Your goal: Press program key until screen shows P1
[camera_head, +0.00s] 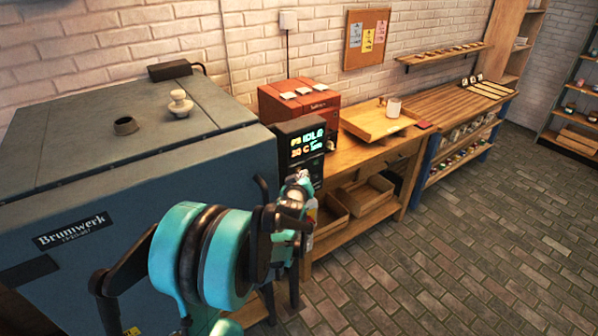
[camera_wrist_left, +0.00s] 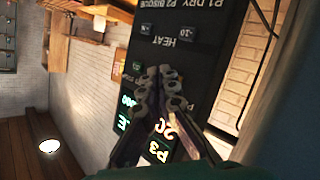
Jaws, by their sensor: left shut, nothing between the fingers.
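The kiln controller (camera_head: 289,143) is a dark panel at the front right corner of the blue kiln. Its lit screen (camera_head: 306,143) seems to read P3 IDLE in the head view. P3 also shows, turned over, on the screen in the left wrist view (camera_wrist_left: 156,153). My left gripper (camera_head: 301,183) is shut and empty, just in front of the lower panel. In the left wrist view its fingertips (camera_wrist_left: 162,76) overlap the panel between the screen and the HEAT keys (camera_wrist_left: 183,41). They hide the program key, and contact cannot be told. My right gripper is out of view.
The blue kiln (camera_head: 150,190) fills the left, with a pale knob (camera_head: 180,104) on top. A red machine (camera_head: 300,97) stands behind the controller. A wooden bench (camera_head: 350,156) with a tray (camera_head: 372,125) runs right. The brick floor (camera_head: 470,230) is clear.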

